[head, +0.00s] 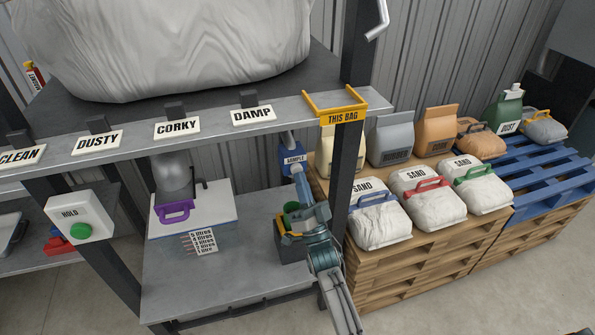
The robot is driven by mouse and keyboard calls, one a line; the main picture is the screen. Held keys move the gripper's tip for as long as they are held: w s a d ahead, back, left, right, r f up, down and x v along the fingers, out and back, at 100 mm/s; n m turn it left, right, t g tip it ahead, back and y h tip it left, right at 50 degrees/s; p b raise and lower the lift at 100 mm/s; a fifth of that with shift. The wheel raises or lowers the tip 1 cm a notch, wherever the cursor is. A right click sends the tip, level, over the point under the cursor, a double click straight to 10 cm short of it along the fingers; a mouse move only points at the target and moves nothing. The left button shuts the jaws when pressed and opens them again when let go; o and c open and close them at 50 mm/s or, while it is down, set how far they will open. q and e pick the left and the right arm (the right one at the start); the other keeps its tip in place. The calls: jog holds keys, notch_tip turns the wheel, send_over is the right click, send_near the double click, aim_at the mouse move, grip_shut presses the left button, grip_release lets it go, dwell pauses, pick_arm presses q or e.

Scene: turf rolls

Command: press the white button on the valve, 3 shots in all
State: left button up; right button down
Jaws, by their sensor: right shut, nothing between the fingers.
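A blue valve with a SAMPLE label (294,160) is under the shelf, right of the hopper outlet. Its white button cannot be made out; the arm and the small size hide detail there. My right arm rises from the bottom edge, and my right gripper (302,185) is shut and empty close below the SAMPLE label. I cannot tell whether it touches the valve. A green cup (291,207) is just left of my right wrist, over a dark box (290,246) with a yellow edge. My left gripper is not in view.
The upper shelf edge (215,130) with hanging signs and a dark post (345,190) frame the space. A purple-handled outlet (175,212) and a HOLD box (80,217) are left. Sand bags (380,225) stand on pallets at right. The lower bench (200,285) has bare room in front.

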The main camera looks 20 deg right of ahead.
jog(key=shift+w, duration=0.5)
dwell(0.6)
dwell(0.6)
jog(key=shift+s+p, duration=0.3)
jog(key=shift+s, duration=0.65)
jog(key=s+p, duration=0.2)
jog(key=s, duration=0.3)
jog(key=shift+d, duration=0.1)
